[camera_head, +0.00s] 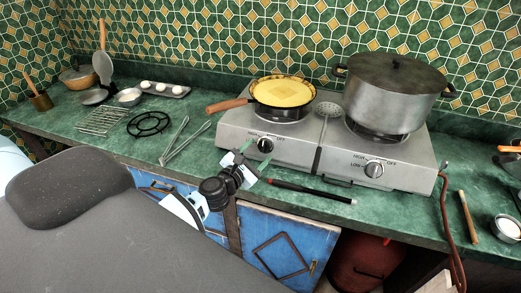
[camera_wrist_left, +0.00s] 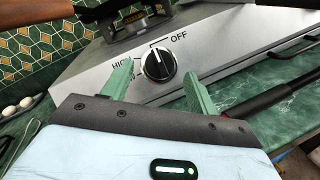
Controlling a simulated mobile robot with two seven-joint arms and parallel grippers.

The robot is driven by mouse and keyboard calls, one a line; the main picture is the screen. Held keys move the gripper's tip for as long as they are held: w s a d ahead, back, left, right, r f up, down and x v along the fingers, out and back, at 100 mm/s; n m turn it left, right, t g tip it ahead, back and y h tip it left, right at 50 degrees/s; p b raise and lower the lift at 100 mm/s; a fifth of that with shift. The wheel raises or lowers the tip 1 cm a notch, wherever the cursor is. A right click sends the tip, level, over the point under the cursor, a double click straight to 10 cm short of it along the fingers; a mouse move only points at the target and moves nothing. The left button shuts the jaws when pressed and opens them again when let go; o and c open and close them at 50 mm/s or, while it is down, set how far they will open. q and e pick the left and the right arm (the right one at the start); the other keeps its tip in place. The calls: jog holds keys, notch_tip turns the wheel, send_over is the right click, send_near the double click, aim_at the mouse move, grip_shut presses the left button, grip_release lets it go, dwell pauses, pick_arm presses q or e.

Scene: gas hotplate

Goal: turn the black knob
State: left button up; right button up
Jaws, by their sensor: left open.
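The black knob (camera_head: 265,145) is on the front face of the left half of the silver gas hotplate (camera_head: 238,125). In the left wrist view the black knob (camera_wrist_left: 158,64) has a pale pointer line that points roughly up, near the top of the dial between HIGH and OFF. My left gripper (camera_head: 246,168) is in front of the hotplate, just below the knob. In the left wrist view its green fingers (camera_wrist_left: 158,85) are apart, one to each side of the knob in the picture, and nothing is between them. I cannot tell any contact. My right gripper is not in view.
A pan with yellow food (camera_head: 283,92) sits on the left burner, its wooden handle (camera_head: 228,106) jutting left. A large pot (camera_head: 392,90) covers the right burner. A silver knob (camera_head: 374,170) is on the right half. A black and red stick (camera_head: 310,191) lies in front; tongs (camera_head: 185,143) lie left.

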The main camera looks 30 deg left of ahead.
pick_arm(q)
jog(key=shift+s, duration=2.6)
jog(key=s+d+f+m+g+h, duration=0.35)
jog(key=s+d+f+m, duration=0.95)
jog(key=m, duration=0.6)
jog(key=s+f+m+g+y, duration=0.1)
jog(key=s+f+m+g, duration=0.1)
jog(key=s+m, duration=0.4)
jog(key=s+d+f+m+g+y, duration=0.1)
jog(key=s+f+m+g, duration=0.1)
jog(key=s+f+m, duration=0.3)
jog(key=s+m, duration=0.1)
jog(key=s, duration=0.2)
jog(key=shift+s+d+m+g, duration=0.25)
jog(key=shift+s+m+g, duration=0.05)
jog(key=shift+s+g, duration=0.05)
